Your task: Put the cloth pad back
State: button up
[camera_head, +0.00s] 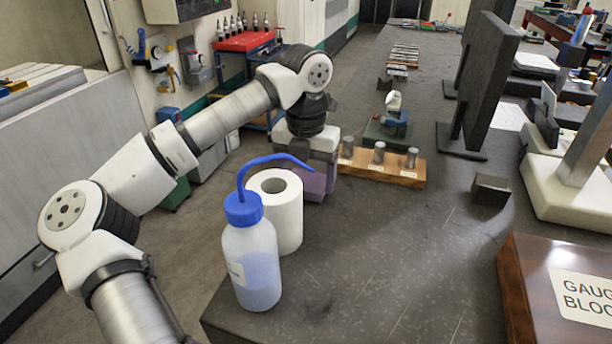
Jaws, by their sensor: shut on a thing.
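My gripper (319,172) points down over the left edge of the dark table, behind the paper roll. It is shut on a muted purple piece, which looks like the cloth pad (315,187). The pad hangs upright below the pale gripper body. The roll hides part of its left side. I cannot tell whether its lower edge touches the table.
A blue-capped wash bottle (251,262) and a white paper roll (287,215) stand close in front of my gripper. A wooden block with metal cylinders (383,170) is just right. A gauge block box (530,290) sits front right. The table (400,260) between is clear.

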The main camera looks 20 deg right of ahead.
jog(key=shift+f, duration=0.4)
jog(key=shift+f, duration=0.2)
jog(key=o, duration=1)
jog(key=shift+c, duration=0.2)
jog(key=shift+r, duration=0.15)
